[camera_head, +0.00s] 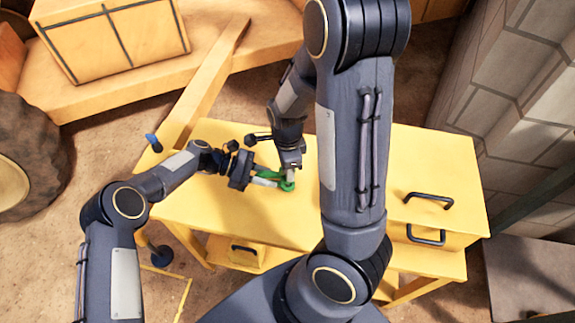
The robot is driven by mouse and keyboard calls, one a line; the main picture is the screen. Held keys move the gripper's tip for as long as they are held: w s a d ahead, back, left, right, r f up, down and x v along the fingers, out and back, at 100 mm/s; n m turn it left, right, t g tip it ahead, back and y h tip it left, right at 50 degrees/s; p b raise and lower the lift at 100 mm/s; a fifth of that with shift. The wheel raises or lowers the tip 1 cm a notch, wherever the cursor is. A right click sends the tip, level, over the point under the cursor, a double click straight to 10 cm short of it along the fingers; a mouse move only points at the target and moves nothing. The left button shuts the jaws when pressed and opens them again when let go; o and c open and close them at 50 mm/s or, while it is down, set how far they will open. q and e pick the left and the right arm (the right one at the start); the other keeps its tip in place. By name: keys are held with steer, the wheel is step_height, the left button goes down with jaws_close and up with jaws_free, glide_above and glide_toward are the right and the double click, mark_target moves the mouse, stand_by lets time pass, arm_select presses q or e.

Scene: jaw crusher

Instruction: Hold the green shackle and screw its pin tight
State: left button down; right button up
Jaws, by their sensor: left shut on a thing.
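The green shackle (286,185) is over the middle of the yellow table. My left gripper (266,178) comes in from the left and is shut on the shackle, its fingers pointing right. My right gripper (289,170) points down from above, with its fingertips right at the shackle's right end. Its fingers are small here, so I cannot tell whether they are open or shut on the pin. The pin is not clearly distinguishable from the fingertips, and its seating in the shackle cannot be made out.
The yellow table (365,225) has bare room in front of the shackle. A dark handle (430,200) is on its right side. A small blue thing (153,142) is beyond the left edge. A large tyre (30,155) is at far left, and a block wall (510,90) stands at right.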

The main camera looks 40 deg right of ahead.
arm_select(q)
steer(key=shift+r, duration=0.1)
arm_select(e)
steer(key=shift+f, duration=0.1)
jaws_close()
steer(key=m, duration=0.9)
steer(key=shift+d+m, duration=0.15)
steer(key=shift+m, duration=0.15)
steer(key=m, duration=0.4)
steer(key=shift+d+f+m, duration=0.1)
steer(key=shift+d+m, duration=0.05)
steer(key=shift+m, duration=0.25)
